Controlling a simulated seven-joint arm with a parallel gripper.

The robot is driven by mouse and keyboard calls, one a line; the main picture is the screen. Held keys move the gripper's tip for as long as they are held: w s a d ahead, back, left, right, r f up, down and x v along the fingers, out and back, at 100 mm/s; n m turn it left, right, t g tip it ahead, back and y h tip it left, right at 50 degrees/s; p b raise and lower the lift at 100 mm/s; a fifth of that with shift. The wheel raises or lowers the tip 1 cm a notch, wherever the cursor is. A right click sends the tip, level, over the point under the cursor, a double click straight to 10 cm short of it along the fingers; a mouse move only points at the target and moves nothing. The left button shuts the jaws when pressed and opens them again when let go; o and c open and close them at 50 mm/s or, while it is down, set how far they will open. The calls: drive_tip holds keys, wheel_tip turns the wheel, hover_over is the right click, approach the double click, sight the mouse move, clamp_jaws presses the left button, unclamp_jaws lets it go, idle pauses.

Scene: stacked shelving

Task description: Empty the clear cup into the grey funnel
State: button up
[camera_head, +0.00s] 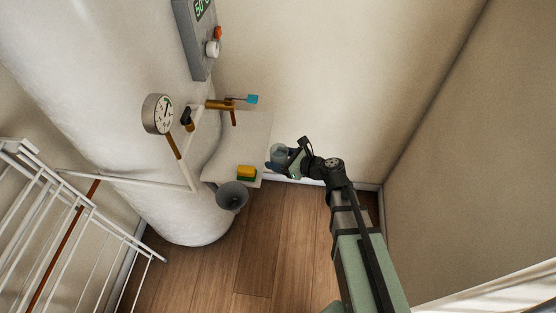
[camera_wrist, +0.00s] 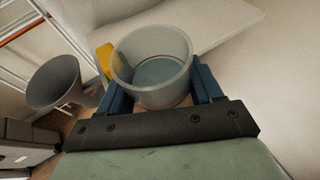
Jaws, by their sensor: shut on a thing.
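The clear cup (camera_wrist: 152,98) is held between the blue fingers of my gripper (camera_wrist: 160,92) in the wrist view. The cup looks roughly upright and has a pale bluish content or base at its bottom; I cannot tell which. In the head view the cup (camera_head: 278,154) is small, at the tip of my gripper (camera_head: 280,158), by the right edge of a white shelf. The grey funnel (camera_head: 231,195) is below and left of the cup, at the shelf's front edge, with its wide mouth showing. The funnel (camera_wrist: 56,84) also shows left of the cup in the wrist view, apart from it.
A yellow and green sponge (camera_head: 246,173) lies on the white shelf (camera_head: 249,135) between funnel and cup. A white tank with a gauge (camera_head: 158,114), a brass tap (camera_head: 219,104) and white pipes stands left. A white rack (camera_head: 60,215) is further left. Wooden floor is clear below.

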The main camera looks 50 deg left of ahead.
drive_tip(key=w+a+r+n+g+h, duration=0.1)
drive_tip(key=w+a+r+n+g, duration=0.15)
drive_tip(key=a, duration=0.25)
drive_tip(key=s+a+n+g+h, duration=0.1)
drive_tip(key=s+n, duration=0.1)
drive_tip(key=s, duration=0.2)
drive_tip(key=s+a+n+g+h, duration=0.1)
drive_tip(key=s+g+h, duration=0.1)
drive_tip(key=s, duration=0.1)
drive_tip(key=s+a+r+n+g+h, duration=0.1)
drive_tip(key=s+n+h, duration=0.1)
drive_tip(key=s, duration=0.2)
drive_tip(key=shift+s+n+g, duration=0.35)
drive_tip(key=shift+s+d+r+n+h, duration=0.15)
drive_tip(key=shift+s+n+h, duration=0.2)
drive_tip(key=shift+s, duration=0.25)
